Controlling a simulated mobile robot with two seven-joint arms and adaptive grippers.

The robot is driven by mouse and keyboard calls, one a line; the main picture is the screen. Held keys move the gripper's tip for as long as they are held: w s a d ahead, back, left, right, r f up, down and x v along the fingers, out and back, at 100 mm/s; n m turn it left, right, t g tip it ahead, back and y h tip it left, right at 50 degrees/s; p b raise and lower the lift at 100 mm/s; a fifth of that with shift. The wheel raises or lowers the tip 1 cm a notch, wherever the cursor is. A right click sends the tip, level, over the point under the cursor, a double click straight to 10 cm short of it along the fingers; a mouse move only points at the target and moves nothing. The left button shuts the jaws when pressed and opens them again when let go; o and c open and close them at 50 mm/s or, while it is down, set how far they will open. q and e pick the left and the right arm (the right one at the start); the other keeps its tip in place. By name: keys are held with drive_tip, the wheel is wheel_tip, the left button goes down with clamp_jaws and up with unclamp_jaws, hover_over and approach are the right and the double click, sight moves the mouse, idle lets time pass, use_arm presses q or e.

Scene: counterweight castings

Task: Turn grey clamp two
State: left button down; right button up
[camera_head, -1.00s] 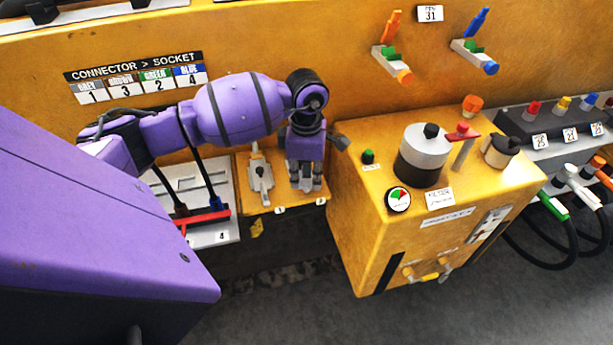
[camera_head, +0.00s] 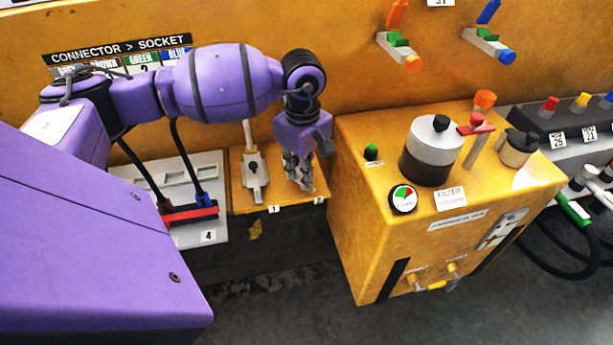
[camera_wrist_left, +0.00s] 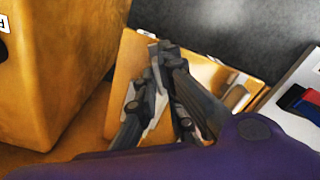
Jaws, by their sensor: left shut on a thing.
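Grey clamp two is mostly hidden by my left gripper (camera_head: 299,184) in the head view, on the right half of a small yellow plate (camera_head: 240,203), by the label 2. My left gripper points down and is shut on it. In the left wrist view, light grey parts of the clamp (camera_wrist_left: 158,105) show between the dark fingers (camera_wrist_left: 156,78). Another grey clamp (camera_head: 254,178) stands beside it by label 1, with its handle pointing to the back; it is apart from my gripper. My right gripper is in neither view.
A yellow box (camera_head: 360,235) with a grey-black cylinder (camera_head: 432,150) and gauge (camera_head: 403,199) stands close right of my gripper. A pale socket panel (camera_head: 208,237) with a red bar (camera_head: 190,215) lies to the left. The yellow wall is behind.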

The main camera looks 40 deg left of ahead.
use_arm(q)
drive_tip(key=m+b, duration=0.1)
drive_tip(key=m, duration=0.1)
drive_tip(key=shift+f+m+b, duration=0.15)
drive_tip(key=shift+m+b, duration=0.2)
drive_tip(key=shift+m, duration=0.05)
drive_tip(key=shift+m+b, duration=0.75)
drive_tip(key=shift+m, duration=0.75)
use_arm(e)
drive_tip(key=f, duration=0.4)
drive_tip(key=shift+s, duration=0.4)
use_arm(q)
drive_tip(key=shift+r, duration=0.2)
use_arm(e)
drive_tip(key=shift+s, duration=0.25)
use_arm(q)
drive_tip(key=c, duration=1.9)
unclamp_jaws()
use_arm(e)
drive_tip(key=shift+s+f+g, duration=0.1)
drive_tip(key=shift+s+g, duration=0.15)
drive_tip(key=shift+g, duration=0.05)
use_arm(q)
drive_tip(key=shift+o, duration=0.2)
drive_tip(key=shift+r, duration=0.1)
wheel_tip(320, 180, up, 12)
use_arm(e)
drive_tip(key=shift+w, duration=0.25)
